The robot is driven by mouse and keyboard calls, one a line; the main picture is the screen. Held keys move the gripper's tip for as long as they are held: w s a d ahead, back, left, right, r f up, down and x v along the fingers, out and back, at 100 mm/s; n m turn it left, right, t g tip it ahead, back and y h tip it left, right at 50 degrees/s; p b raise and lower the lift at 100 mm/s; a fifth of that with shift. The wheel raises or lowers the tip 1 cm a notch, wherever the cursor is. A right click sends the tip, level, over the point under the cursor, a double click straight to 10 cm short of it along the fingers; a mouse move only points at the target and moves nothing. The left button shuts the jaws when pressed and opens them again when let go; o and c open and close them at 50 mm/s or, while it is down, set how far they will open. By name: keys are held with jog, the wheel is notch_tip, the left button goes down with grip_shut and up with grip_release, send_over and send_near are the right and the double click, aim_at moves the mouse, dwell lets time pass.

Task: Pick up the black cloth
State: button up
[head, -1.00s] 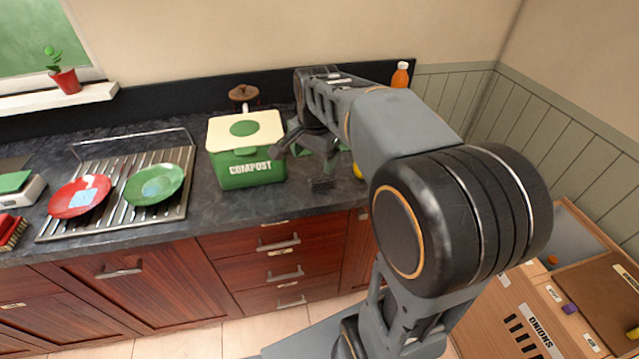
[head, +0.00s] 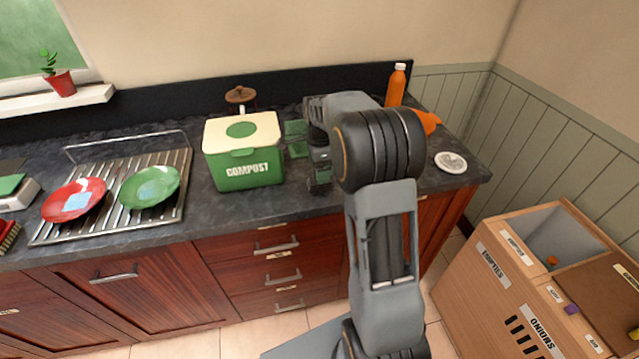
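I cannot make out a black cloth for certain; the counter (head: 225,210) is itself dark. My gripper (head: 318,184) is low over the counter, just right of the green compost bin (head: 245,160). It points down, and dark parts at its tip blend with the counter. I cannot tell whether its fingers are open or shut, or whether anything is between them. My arm hides the part of the counter behind and to the right of it.
A green object (head: 296,138) lies right of the bin. A metal rack (head: 110,210) with a red plate (head: 74,199) and a green plate (head: 150,187) is at left. An orange bottle (head: 396,86) and a round white-topped item (head: 451,162) are at right. A wooden bin unit (head: 500,290) stands lower right.

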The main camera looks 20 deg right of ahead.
jog(key=shift+f, duration=2.9)
jog(key=shift+c, duration=0.5)
jog(key=c, duration=1)
jog(key=shift+r, duration=0.5)
notch_tip(320, 180, up, 2)
jog(key=shift+r, duration=0.1)
jog(key=s+a+r+b, duration=0.1)
jog(key=s+a+r, duration=0.1)
jog(key=s+r, duration=0.1)
jog(key=s+a+r, duration=0.2)
jog(key=s+r, duration=0.1)
jog(key=s, duration=0.2)
jog(key=s+a+r+b, duration=0.1)
jog(key=s+a+r, duration=0.1)
jog(key=s+r, duration=0.1)
jog(key=shift+s+a+r+b, duration=0.15)
jog(key=shift+s+r+b, duration=0.2)
jog(key=shift+s, duration=0.45)
